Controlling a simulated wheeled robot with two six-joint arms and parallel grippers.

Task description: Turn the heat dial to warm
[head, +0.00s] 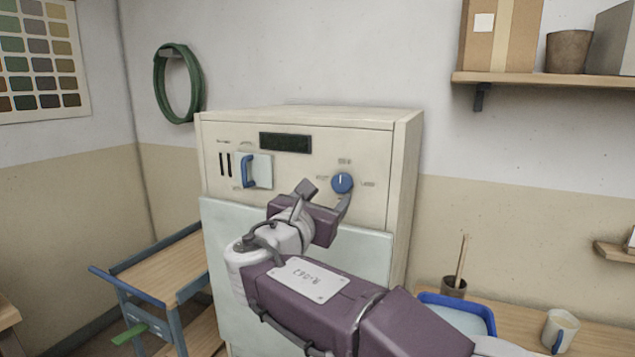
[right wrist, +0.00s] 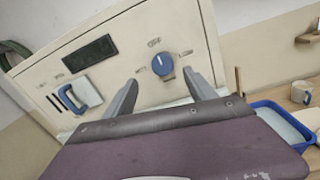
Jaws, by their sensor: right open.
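The heat dial (head: 342,183) is a round blue knob on the upper right of the cream cabinet's front panel. Its white mark points up, toward the top one of the small labels around it, which are too small to read. The dial also shows in the right wrist view (right wrist: 162,66). My right gripper (head: 326,197) is open in front of the panel. In the right wrist view, its two fingers (right wrist: 160,80) stand apart, with the dial showing between and beyond their tips. I cannot tell that either finger touches it. My left gripper is not in view.
A blue-handled lever (head: 248,171) and a dark display (head: 285,142) are on the same cabinet (head: 408,170). A blue-framed cart (head: 150,275) stands left. At right, a table holds a blue tray (head: 450,300), a brush pot (head: 455,288) and a mug (head: 559,330).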

